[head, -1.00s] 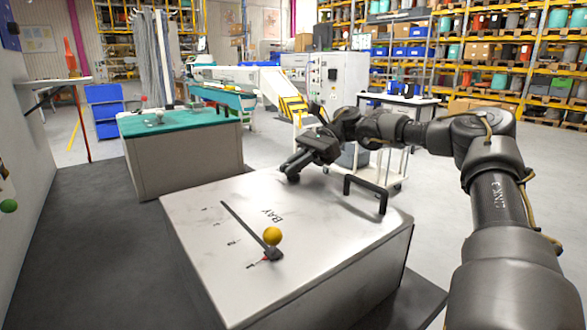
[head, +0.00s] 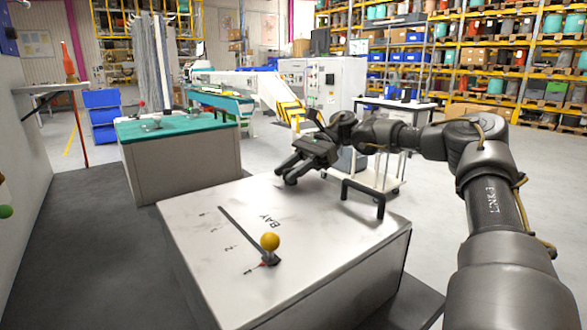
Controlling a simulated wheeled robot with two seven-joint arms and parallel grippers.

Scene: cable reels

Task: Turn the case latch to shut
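My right gripper (head: 285,175) is near the far edge of a pale metal box marked BAY (head: 215,270). Its two fingertips look apart, with nothing seen between them. I cannot tell whether it touches the box. A slotted lever with a yellow ball knob (head: 270,242) stands at the near end of a dark slot on the box top, by a small red pointer and numbers. A black bar handle (head: 364,190) stands at the box's right side, to the right of my gripper. I cannot make out a case latch. My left gripper is out of view.
A teal-topped bench (head: 190,125) with small fittings stands behind on the left. Blue bins (head: 103,115) are beyond it. A white trolley (head: 385,170) stands behind my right arm. Grey floor is open on the right. A wall closes the left side.

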